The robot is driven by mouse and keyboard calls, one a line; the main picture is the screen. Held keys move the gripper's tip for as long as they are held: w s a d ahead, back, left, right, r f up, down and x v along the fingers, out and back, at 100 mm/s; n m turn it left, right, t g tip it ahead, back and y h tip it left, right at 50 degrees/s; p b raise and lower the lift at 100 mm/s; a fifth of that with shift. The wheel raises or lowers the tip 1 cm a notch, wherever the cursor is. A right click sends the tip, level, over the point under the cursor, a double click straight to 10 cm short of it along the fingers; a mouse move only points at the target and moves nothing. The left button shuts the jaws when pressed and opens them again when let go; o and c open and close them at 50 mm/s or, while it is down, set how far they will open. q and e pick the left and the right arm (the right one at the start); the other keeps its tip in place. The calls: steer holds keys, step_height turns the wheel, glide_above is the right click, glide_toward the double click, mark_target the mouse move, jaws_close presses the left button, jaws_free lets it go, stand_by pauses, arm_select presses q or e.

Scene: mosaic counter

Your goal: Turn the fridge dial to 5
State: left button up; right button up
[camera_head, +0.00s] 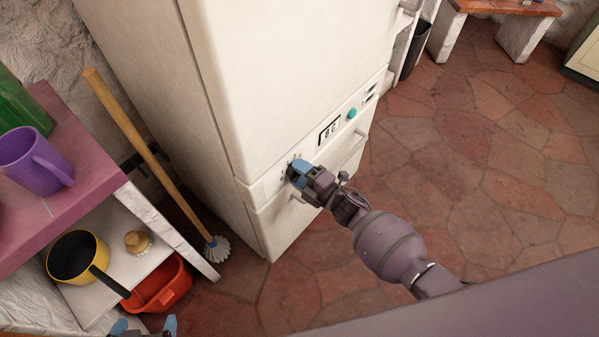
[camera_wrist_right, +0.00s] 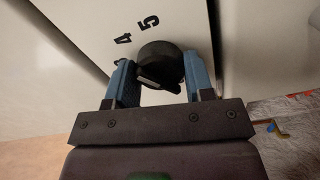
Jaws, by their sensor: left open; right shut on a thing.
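The cream fridge (camera_head: 290,60) stands in the middle of the head view, with a control strip across its front. In the right wrist view its black round dial (camera_wrist_right: 160,62) sits between the two blue fingers of my right gripper (camera_wrist_right: 158,84), which is shut on it. The printed numbers 4 and 5 show just beyond the dial; I cannot tell which number it points to. In the head view my right gripper (camera_head: 298,173) covers most of the dial. My left gripper (camera_head: 144,326) is open and empty at the bottom left, partly cut off by the frame.
A small display (camera_head: 329,130) and a green button (camera_head: 351,114) are on the strip. At left are a purple mug (camera_head: 33,160), a black-and-yellow pan (camera_head: 72,255), a brush (camera_head: 137,242), a red bucket (camera_head: 160,288) and a mop (camera_head: 150,150).

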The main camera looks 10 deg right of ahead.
steer(key=m, duration=0.4)
steer(key=shift+m, duration=0.3)
steer(key=shift+d+m+p, duration=0.1)
steer(key=shift+m+p, duration=0.25)
steer(key=shift+m, duration=1.55)
steer(key=o, duration=0.9)
steer(key=shift+s, duration=0.1)
steer(key=p+v, duration=0.1)
steer(key=v, duration=0.9)
steer(key=shift+s+d+p, duration=0.2)
steer(key=shift+p, duration=0.1)
